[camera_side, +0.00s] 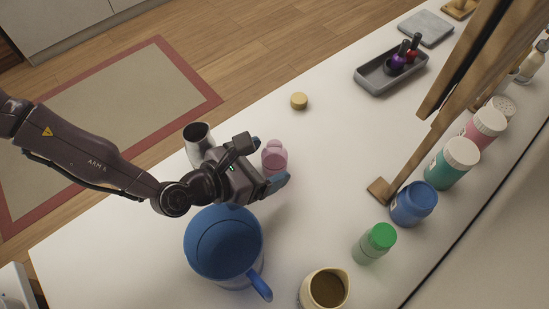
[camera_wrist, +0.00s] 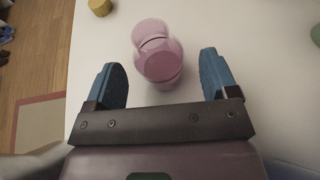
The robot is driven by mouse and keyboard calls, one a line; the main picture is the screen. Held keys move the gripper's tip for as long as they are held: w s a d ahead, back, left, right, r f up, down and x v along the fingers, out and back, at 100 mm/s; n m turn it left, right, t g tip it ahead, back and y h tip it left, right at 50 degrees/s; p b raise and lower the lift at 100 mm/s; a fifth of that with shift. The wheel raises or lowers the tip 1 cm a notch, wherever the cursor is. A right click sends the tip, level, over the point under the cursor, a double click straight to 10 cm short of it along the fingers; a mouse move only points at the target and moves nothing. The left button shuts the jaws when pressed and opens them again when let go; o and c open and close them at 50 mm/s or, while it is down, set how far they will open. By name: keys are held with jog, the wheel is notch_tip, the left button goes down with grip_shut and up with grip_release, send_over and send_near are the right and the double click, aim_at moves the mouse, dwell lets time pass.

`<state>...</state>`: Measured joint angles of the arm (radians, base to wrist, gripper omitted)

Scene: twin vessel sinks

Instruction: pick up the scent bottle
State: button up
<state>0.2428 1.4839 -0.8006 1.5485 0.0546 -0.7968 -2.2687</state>
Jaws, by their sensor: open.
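The scent bottle appears to be the small pink bottle (camera_side: 274,156), upright on the white counter. In the wrist view the pink bottle (camera_wrist: 158,58) is centred just beyond and between the two blue fingertips. My gripper (camera_side: 272,162) is open, with one finger to each side of the bottle in the side view. In the wrist view my gripper (camera_wrist: 166,78) shows a clear gap between each finger and the bottle.
A blue pitcher (camera_side: 224,245) and a metal cup (camera_side: 197,140) stand close to my gripper. A round yellow lid (camera_side: 299,101) lies behind the bottle. A green-capped bottle (camera_side: 374,243), a blue jar (camera_side: 413,204) and a wooden easel foot (camera_side: 381,190) are to the right.

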jog(key=shift+x, duration=1.3)
jog(key=c, duration=1.1)
jog(key=shift+o, duration=0.2)
